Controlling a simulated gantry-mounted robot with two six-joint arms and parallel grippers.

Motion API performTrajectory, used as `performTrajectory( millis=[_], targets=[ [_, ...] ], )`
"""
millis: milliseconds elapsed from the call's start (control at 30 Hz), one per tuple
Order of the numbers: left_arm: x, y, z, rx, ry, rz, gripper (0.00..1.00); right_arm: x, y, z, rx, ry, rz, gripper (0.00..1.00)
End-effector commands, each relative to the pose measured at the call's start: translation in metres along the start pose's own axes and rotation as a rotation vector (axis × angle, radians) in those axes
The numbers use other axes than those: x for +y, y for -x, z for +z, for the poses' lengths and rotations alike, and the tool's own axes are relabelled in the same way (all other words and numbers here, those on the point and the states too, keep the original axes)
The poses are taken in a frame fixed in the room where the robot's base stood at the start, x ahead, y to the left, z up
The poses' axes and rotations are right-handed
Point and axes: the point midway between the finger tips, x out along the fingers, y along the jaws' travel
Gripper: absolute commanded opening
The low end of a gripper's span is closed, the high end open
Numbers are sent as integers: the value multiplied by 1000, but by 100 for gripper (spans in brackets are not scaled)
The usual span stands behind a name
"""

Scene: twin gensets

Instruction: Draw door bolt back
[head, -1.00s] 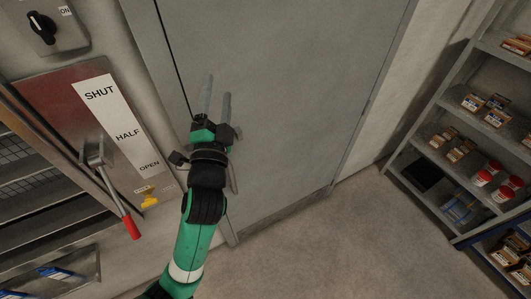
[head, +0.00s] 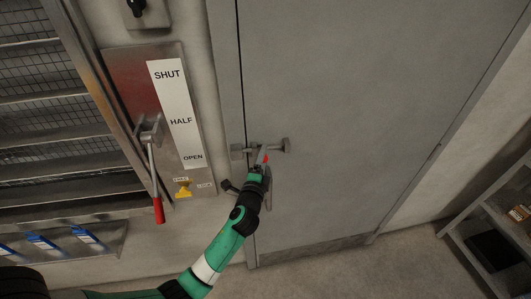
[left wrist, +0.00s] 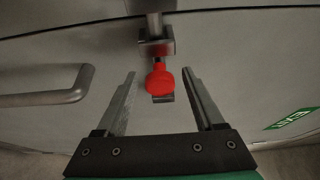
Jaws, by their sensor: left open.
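The door bolt (head: 274,148) is a grey metal bar lying across the edge of the grey door (head: 350,110), with mounts at its ends. Its red knob (head: 265,158) shows small beside my gripper in the head view. In the left wrist view the red knob (left wrist: 160,80) hangs below a grey bracket (left wrist: 156,47) on the bolt. My left gripper (head: 261,160) is open at the bolt. In the left wrist view its two fingers (left wrist: 159,76) stand on either side of the knob, with visible gaps. My right gripper is not in view.
A grey door handle (left wrist: 45,98) is left of the fingers in the left wrist view. Left of the door, a panel marked SHUT, HALF, OPEN (head: 175,115) carries a red-handled lever (head: 157,208). A shelf (head: 490,215) stands at the right.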

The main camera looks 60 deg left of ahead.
Motion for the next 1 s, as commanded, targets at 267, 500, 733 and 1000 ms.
performTrajectory(
  millis=[267, 500, 733, 1000],
  targets=[
    [0, -32, 0, 0, 1, -1, 70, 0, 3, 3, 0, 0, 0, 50],
    [0, -33, 0, 1, 1, 0, 70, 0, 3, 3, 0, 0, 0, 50],
    [0, -33, 0, 0, 1, 0, 29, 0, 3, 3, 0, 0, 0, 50],
    [0, -33, 0, 0, 1, 0, 0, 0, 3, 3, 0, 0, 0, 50]
  ],
)
